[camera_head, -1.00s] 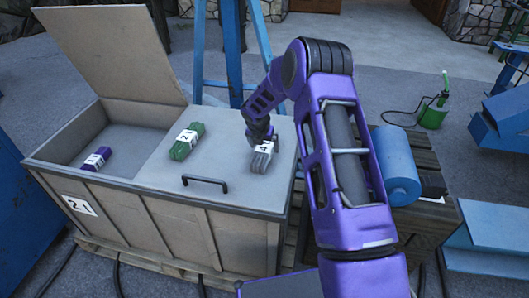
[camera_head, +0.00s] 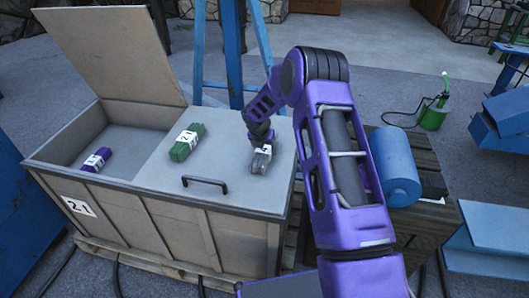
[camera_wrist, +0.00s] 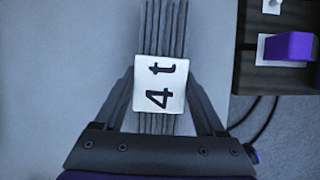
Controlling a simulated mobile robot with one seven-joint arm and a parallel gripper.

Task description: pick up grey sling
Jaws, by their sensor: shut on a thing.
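The grey sling (camera_head: 261,162) is a ribbed bundle with a white tag marked 4 t. It is at the right part of the closed lid (camera_head: 225,155) of the wooden crate. My gripper (camera_head: 263,148) is at it from above, shut on the sling's tagged middle. In the wrist view the sling (camera_wrist: 165,28) runs up the picture between my two fingers (camera_wrist: 161,92), one on each side of the tag. Whether the sling still touches the lid cannot be told.
A green sling (camera_head: 187,142) lies left of it on the lid, beyond a black handle (camera_head: 205,183). A purple sling (camera_head: 96,160) lies in the crate's open left compartment. A blue roll (camera_head: 396,166) is on a wooden stand at right. A blue post (camera_head: 232,60) stands behind.

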